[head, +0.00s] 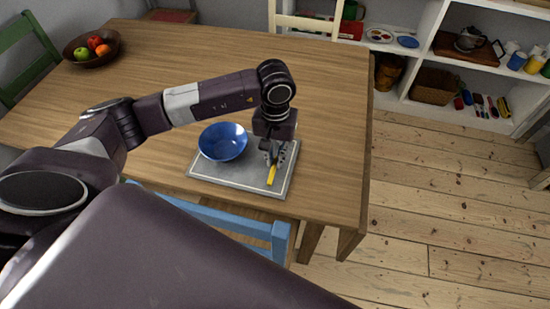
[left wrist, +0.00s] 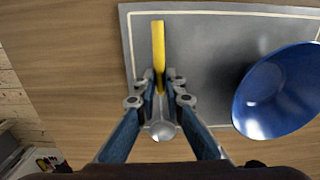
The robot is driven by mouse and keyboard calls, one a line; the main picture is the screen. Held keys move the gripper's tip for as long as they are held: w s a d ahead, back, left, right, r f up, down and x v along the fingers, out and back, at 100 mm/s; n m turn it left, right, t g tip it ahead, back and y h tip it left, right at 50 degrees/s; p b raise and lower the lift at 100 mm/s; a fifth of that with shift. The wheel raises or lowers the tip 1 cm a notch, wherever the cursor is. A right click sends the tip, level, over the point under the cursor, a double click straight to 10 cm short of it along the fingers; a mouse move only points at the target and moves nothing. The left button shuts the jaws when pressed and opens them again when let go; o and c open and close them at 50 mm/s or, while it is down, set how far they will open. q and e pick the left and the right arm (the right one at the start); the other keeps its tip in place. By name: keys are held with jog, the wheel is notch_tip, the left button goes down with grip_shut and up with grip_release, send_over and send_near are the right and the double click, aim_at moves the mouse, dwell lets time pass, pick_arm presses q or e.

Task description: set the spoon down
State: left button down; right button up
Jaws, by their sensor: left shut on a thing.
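The spoon has a yellow handle (head: 272,175) and a silver bowl end. In the left wrist view the spoon (left wrist: 158,42) runs between my fingers, its handle pointing up the picture and its silver end toward my wrist. My left gripper (head: 274,156) is shut on it, over the right part of the grey placemat (head: 222,178). I cannot tell whether the spoon touches the mat. My fingers also show in the left wrist view (left wrist: 160,82). My right gripper is not in view.
A blue bowl (head: 223,142) stands on the mat, to the left of the spoon. A fruit bowl (head: 92,58) is at the far left of the wooden table (head: 330,90). A blue chair (head: 235,222) is at the near edge. White shelves (head: 405,104) stand at the right.

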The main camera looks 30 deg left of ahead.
pick_arm(q)
jog(key=shift+f, duration=0.5)
jog(key=shift+f, duration=0.15)
jog(key=c, duration=2)
grip_release()
